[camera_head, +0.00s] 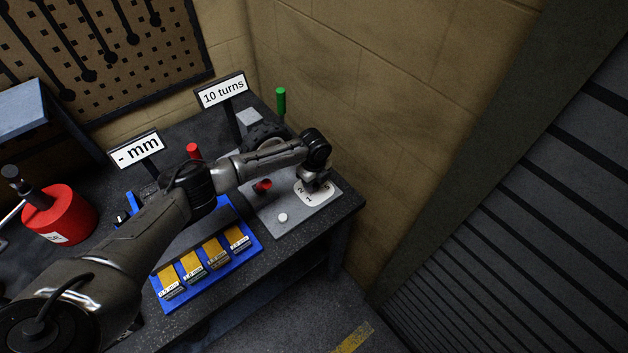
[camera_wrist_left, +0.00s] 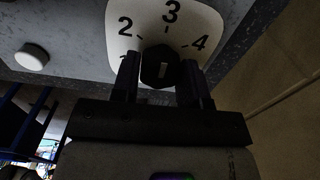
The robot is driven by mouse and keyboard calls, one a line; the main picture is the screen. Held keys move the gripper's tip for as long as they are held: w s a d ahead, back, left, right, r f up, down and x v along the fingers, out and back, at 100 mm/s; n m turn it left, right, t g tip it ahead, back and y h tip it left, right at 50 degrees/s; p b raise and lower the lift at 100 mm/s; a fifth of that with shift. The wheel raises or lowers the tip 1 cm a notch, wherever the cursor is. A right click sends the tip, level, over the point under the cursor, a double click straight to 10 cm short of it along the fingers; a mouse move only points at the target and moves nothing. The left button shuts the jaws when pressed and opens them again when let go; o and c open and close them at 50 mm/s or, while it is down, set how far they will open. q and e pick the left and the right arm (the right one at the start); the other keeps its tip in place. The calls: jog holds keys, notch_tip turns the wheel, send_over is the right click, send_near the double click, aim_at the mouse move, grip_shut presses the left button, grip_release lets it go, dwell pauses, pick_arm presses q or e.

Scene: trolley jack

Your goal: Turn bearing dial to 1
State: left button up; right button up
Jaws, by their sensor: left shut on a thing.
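The bearing dial is a dark knob (camera_wrist_left: 160,68) with a short white mark, on a white number plate (camera_wrist_left: 122,22). In the left wrist view the plate shows 2, 3 and 4, with part of a 1 behind a finger. The mark lies roughly in line with the 3, but I cannot tell which end is the pointer. My left gripper (camera_wrist_left: 159,63) is shut on the knob, one finger on each side. In the head view my left gripper (camera_head: 315,182) covers the knob, and the plate (camera_head: 309,199) shows below it. My right gripper is not in view.
A white button (camera_head: 283,218) and a red knob (camera_head: 263,186) sit on the grey panel near the dial. A blue tray (camera_head: 254,250) with yellow-labelled compartments is beside it. A "10 turns" sign (camera_head: 223,92) and green handle (camera_head: 281,101) stand behind; a brick wall is close right.

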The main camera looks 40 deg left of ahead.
pick_arm(q)
jog(key=n+p, duration=0.3)
jog(key=shift+r, duration=0.2)
jog(key=n+p, duration=0.2)
jog(key=shift+n, duration=0.4)
jog(key=n+p, duration=0.2)
jog(key=n, duration=0.1)
jog(key=shift+n, duration=0.3)
jog(key=n+p, duration=0.2)
jog(key=n, duration=0.1)
jog(key=shift+n, duration=0.3)
jog(key=n+p, duration=0.1)
jog(key=n, duration=0.1)
jog(key=shift+n, duration=0.4)
jog(key=n+p, duration=0.1)
jog(key=n, duration=0.2)
jog(key=shift+n+p, duration=0.3)
jog(key=shift+p, duration=0.1)
jog(key=shift+w+f+n+p, duration=0.1)
jog(key=shift+n+p, duration=0.4)
jog(key=shift+n, duration=1.7)
